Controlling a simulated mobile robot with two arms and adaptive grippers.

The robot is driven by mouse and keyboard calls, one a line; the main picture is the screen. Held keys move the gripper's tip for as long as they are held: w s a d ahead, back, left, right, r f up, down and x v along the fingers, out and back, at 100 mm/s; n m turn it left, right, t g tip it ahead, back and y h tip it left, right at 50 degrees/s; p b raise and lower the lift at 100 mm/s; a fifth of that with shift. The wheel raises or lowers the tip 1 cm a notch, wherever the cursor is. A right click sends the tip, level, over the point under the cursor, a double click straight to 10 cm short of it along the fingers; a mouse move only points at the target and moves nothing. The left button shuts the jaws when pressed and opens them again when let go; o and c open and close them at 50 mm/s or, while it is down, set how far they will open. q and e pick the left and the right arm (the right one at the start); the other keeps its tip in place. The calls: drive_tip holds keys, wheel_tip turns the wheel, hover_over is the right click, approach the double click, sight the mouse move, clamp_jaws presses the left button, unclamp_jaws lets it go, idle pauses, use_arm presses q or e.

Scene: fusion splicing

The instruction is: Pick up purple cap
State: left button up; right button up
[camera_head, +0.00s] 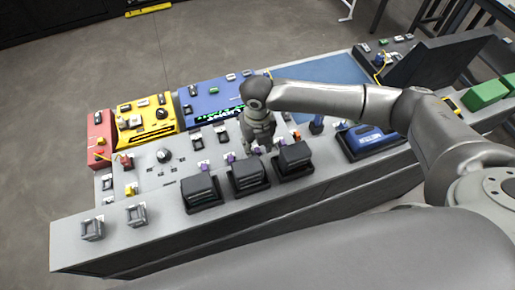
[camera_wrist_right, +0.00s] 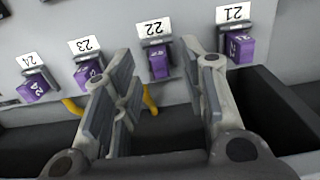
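Several purple caps sit in a row on the grey panel. In the right wrist view they are cap 24 (camera_wrist_right: 34,87), cap 23 (camera_wrist_right: 88,74), cap 22 (camera_wrist_right: 159,61) and cap 21 (camera_wrist_right: 240,47), each beside a white number label. My right gripper (camera_wrist_right: 158,82) is open, with nothing between its fingers. Cap 22 shows in the gap between the fingertips, apart from them; the left finger partly covers cap 23. In the head view the right gripper (camera_head: 259,146) points down over the cap row, hiding part of it; purple caps (camera_head: 204,166) show to its left. My left gripper is out of view.
Black boxes (camera_head: 200,191) stand in front of the cap row, close to my right gripper. A blue device (camera_head: 367,138) lies to the right. Yellow (camera_head: 135,135) and blue (camera_head: 207,91) panels lie behind.

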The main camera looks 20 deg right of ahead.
drive_tip(key=shift+f, duration=0.7)
drive_tip(key=c, duration=0.8)
